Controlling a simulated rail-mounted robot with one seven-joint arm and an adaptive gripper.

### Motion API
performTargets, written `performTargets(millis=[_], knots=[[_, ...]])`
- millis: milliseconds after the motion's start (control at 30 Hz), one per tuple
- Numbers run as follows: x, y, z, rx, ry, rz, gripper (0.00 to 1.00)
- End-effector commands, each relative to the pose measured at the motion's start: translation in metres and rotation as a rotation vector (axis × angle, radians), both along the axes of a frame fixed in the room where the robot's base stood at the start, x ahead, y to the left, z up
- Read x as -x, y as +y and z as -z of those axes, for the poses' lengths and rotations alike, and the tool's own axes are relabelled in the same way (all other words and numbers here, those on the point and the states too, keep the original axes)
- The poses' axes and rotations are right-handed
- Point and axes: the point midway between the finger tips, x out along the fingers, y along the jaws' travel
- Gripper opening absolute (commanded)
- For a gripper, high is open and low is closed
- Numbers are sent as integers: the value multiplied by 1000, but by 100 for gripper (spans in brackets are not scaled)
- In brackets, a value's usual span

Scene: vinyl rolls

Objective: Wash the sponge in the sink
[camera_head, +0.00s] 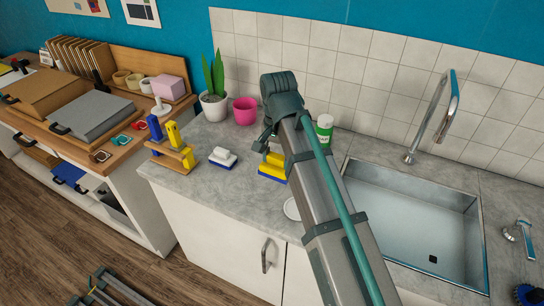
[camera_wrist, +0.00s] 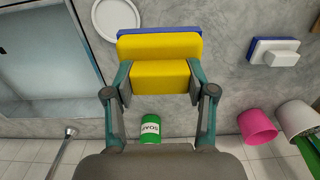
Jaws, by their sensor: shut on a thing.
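The sponge (camera_head: 272,172) is a yellow block with a blue layer, over the grey counter left of the sink. It also shows in the wrist view (camera_wrist: 160,47), between the two fingers. My gripper (camera_wrist: 159,77) is shut on its yellow raised part. In the head view my arm partly hides the gripper and sponge. I cannot tell whether the sponge touches the counter. The steel sink (camera_head: 420,215) is to the right of my arm and looks empty, with a dark drain. The tall faucet (camera_head: 440,110) stands behind it; no water shows.
A green soap container (camera_head: 324,130) stands near the sink's back left. A white plate (camera_wrist: 115,17) lies beside the sponge and sink.

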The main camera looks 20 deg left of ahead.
Motion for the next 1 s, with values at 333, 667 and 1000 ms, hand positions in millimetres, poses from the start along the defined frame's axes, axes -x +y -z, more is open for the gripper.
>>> performTargets(millis=[333, 667, 1000], knots=[[22, -14, -11, 0, 0, 0, 21], [22, -14, -12, 0, 0, 0, 21], [22, -13, -17, 1, 1, -2, 21]])
